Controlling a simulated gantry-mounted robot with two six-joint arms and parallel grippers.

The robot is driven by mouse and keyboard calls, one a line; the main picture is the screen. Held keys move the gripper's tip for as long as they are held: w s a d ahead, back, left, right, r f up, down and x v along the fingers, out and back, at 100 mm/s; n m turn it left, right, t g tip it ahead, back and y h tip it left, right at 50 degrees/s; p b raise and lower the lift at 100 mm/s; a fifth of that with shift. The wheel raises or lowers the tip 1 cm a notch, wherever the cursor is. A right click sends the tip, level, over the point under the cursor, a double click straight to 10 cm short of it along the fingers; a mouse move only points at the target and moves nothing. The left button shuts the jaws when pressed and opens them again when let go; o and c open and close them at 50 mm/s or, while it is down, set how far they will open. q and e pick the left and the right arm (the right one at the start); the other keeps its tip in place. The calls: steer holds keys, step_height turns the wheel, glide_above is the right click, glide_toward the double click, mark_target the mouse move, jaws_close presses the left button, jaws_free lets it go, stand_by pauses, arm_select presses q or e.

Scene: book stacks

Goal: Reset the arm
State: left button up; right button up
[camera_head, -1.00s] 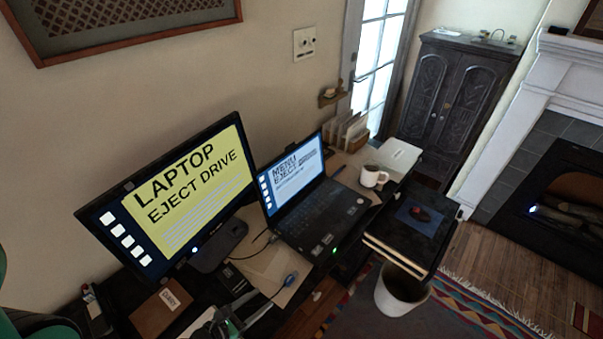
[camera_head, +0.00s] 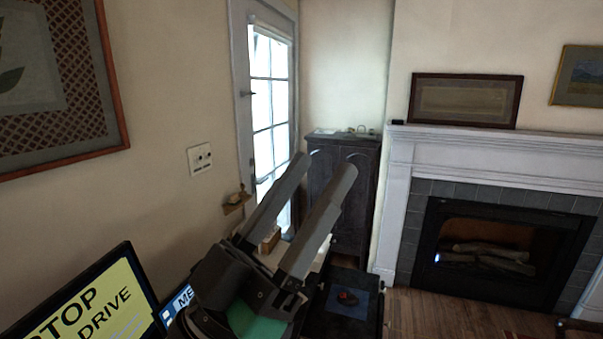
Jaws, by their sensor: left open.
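My left gripper (camera_head: 322,168) is raised in front of the camera at the middle of the view. Its two long grey fingers are spread apart and point up and away, with nothing between the tips. It hides most of the laptop and part of the desk. My right gripper is not in view.
A monitor (camera_head: 95,305) stands at the lower left, with a corner of the laptop screen (camera_head: 178,302) beside it. A dark cabinet (camera_head: 345,190) and a fireplace (camera_head: 495,255) stand farther back.

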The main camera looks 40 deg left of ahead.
arm_select(q)
step_height(320, 180, up, 32)
steer(key=s+p, duration=0.2)
steer(key=p, duration=2.7)
steer(key=shift+d+m+t, duration=0.3)
steer(key=shift+d+t, duration=0.1)
steer(key=shift+f, duration=0.1)
